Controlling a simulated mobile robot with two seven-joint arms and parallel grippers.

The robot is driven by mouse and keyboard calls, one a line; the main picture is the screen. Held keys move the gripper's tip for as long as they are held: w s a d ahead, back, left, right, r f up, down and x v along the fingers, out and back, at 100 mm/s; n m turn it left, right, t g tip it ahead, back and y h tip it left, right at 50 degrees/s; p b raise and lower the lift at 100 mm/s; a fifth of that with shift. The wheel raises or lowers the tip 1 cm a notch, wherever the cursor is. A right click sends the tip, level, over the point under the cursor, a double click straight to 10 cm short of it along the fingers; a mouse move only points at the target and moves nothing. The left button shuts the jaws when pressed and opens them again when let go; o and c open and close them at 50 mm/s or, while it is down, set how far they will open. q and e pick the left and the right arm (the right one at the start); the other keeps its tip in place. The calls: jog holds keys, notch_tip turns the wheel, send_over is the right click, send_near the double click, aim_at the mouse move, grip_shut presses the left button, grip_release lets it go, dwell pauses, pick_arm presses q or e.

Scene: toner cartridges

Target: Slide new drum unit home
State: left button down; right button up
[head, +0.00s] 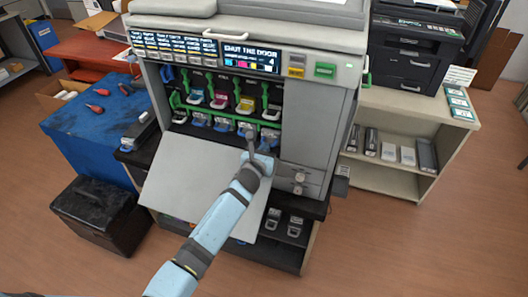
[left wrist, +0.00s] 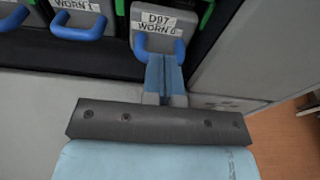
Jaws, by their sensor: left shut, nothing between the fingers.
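The grey printer (head: 322,140) stands open, its front door (head: 195,180) folded down. A row of drum units with blue handles sits in the lower bay; one drum unit (head: 269,138) is at the right end. In the left wrist view a drum unit (left wrist: 157,22) with a blue handle is straight ahead, its label reading about "D97 WORN". My left gripper (head: 248,132) is shut and empty in front of the lower row. Its fingertips (left wrist: 164,65) are close to that blue handle; I cannot tell whether they touch. My right gripper is not in view.
Coloured toner cartridges (head: 219,98) with green levers fill the upper row. The printer display (head: 250,57) reads "SHUT THE DOOR". A blue table (head: 95,118) stands left, a black bin (head: 100,212) below it. A shelf (head: 405,105) with several boxes stands right.

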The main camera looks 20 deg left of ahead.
pick_arm(q)
jog(key=shift+w+b, duration=0.3)
jog(key=shift+w, duration=0.65)
jog(key=shift+s+a+p, duration=0.15)
jog(key=shift+s+p, duration=1.35)
jog(key=shift+s, duration=3.05)
jog(key=shift+s+f, duration=0.1)
jog(key=shift+s, duration=0.05)
jog(key=s+n, duration=0.2)
jog(key=s+f+n, duration=0.1)
jog(key=s+n, duration=0.1)
jog(key=s+f+n+g+p, duration=0.1)
jog(key=s+n, duration=0.1)
jog(key=n, duration=0.1)
jog(key=shift+s+a+f, duration=0.2)
jog(key=shift+a+f, duration=0.05)
jog(key=shift+a, duration=0.1)
jog(key=s+f+n+g+h+p, duration=0.1)
jog(key=s+n+g+h+p, duration=0.1)
jog(key=s+n, duration=2.2)
jog(key=shift+s+d+f+n+g+h+p, duration=0.3)
jog(key=shift+n+g+p, duration=0.35)
jog(key=shift+n+g, duration=0.5)
